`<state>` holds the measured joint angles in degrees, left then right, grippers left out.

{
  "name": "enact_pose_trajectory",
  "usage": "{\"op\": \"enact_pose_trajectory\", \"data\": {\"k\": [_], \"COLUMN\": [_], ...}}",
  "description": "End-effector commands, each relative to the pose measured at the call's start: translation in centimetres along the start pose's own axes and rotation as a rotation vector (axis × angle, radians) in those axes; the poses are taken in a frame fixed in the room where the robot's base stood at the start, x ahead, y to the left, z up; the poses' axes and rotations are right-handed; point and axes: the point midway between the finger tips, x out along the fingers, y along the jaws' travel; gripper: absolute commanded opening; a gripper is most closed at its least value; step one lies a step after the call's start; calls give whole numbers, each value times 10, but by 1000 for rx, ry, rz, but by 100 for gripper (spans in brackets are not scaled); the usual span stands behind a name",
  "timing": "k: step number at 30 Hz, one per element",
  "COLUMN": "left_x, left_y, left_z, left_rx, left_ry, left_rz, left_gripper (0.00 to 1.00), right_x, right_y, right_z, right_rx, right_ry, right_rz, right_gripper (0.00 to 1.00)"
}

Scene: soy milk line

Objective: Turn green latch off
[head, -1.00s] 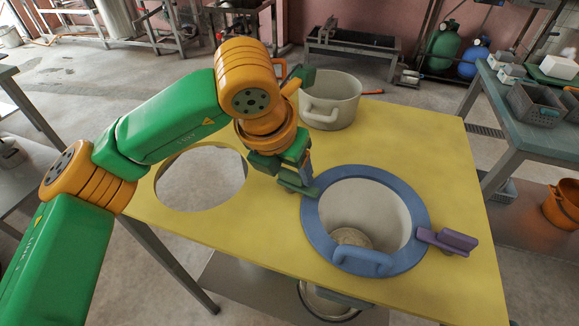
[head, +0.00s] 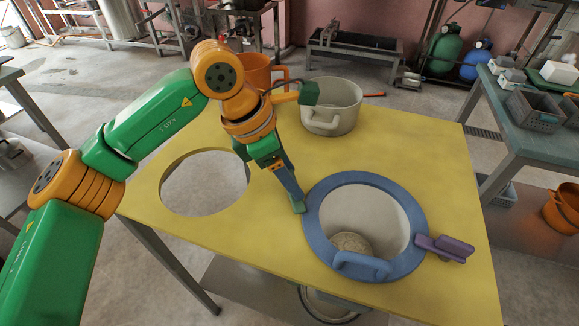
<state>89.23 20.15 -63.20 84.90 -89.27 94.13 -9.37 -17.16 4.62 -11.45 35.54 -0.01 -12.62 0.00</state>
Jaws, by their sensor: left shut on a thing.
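The green latch (head: 298,205) is at the left edge of the blue-rimmed pot (head: 318,238) set into the yellow table. Only a small part of it shows below my left gripper (head: 295,196). The gripper points down and is shut on the latch; its fingers hide most of it. A purple latch (head: 446,247) sits at the right edge of the blue rim. My right gripper is not in view.
The yellow table (head: 400,130) has an empty round hole at left. A blue handle (head: 362,267) rises from the front of the rim. The front right is clear.

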Motion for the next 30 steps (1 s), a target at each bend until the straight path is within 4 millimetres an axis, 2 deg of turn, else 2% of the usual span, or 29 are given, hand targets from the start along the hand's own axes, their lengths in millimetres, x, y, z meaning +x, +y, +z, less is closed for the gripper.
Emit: {"op": "enact_pose_trajectory", "data": {"k": [1,15,30], "left_x": [-4,-4,-1], "left_y": [0,3,4], "left_z": [2,3,2], "left_rx": [35,425,659], "left_ry": [-1,1,1], "left_rz": [-17,-178,-272], "left_gripper": [7,7,7], "right_x": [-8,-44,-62], "right_y": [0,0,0], "right_z": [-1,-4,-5], "right_rx": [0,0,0], "right_ry": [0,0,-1], "right_rz": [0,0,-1], "right_gripper": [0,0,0]}}
